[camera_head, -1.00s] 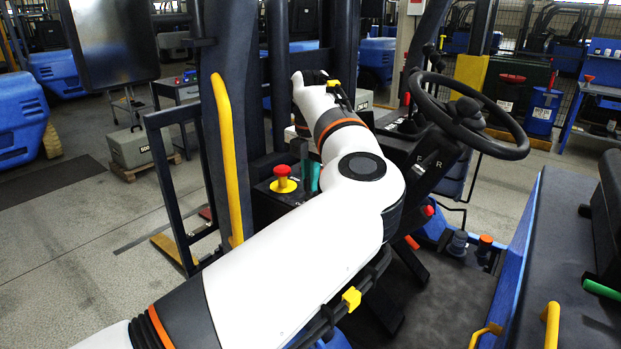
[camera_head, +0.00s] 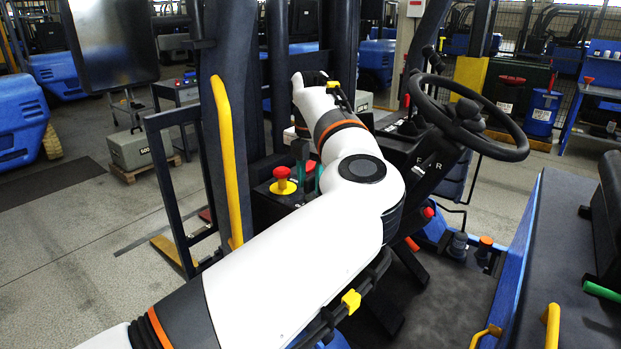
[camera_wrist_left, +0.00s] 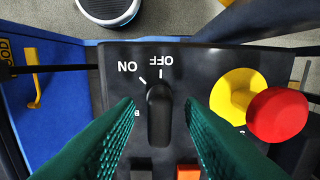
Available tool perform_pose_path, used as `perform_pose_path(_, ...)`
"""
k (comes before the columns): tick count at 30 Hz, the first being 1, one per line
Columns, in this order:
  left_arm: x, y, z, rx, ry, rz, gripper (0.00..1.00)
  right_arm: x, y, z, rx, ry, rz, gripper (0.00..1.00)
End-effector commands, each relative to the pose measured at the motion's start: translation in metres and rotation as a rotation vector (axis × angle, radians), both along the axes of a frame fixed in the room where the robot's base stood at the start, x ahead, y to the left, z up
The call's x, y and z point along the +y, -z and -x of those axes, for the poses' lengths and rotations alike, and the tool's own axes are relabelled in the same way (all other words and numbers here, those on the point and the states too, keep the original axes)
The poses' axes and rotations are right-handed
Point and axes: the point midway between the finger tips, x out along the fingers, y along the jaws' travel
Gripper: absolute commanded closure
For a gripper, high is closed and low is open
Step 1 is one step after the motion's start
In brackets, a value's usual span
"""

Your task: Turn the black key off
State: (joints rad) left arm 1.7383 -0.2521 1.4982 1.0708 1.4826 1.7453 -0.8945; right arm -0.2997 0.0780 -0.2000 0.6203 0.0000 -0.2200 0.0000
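The black key (camera_wrist_left: 159,118) stands on a dark panel (camera_wrist_left: 205,62) with white ON and OFF lettering, which appears upside down in the left wrist view. The key's long grip is upright in the picture, in line with the mark by OFF; the other mark slants toward ON. My left gripper (camera_wrist_left: 160,107) is open, its green ribbed fingers on either side of the key with a visible gap on both sides. In the head view my left gripper (camera_head: 309,177) is over the panel, mostly behind my white arm, and the key is hidden there. My right gripper is not in view.
A red stop button (camera_wrist_left: 277,115) on a yellow base is right of the key in the wrist view, close to one finger. An orange switch (camera_wrist_left: 188,172) is at the lower edge. A steering wheel (camera_head: 505,153) and a yellow grab bar (camera_head: 227,160) flank my arm.

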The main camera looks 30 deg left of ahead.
Motion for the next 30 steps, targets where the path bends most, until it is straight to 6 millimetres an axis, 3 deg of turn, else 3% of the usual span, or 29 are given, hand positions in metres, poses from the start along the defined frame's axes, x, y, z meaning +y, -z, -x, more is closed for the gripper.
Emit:
perform_pose_path(8,0.0,-0.007,0.0,-0.001,0.001,0.0,0.65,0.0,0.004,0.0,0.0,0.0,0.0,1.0)
perform_pose_path(21,0.001,-0.094,0.0,-0.002,0.002,0.0,0.65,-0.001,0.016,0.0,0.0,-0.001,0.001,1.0)
perform_pose_path(30,0.0,-0.12,0.0,0.001,0.0,0.0,0.65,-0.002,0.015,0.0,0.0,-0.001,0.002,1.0)
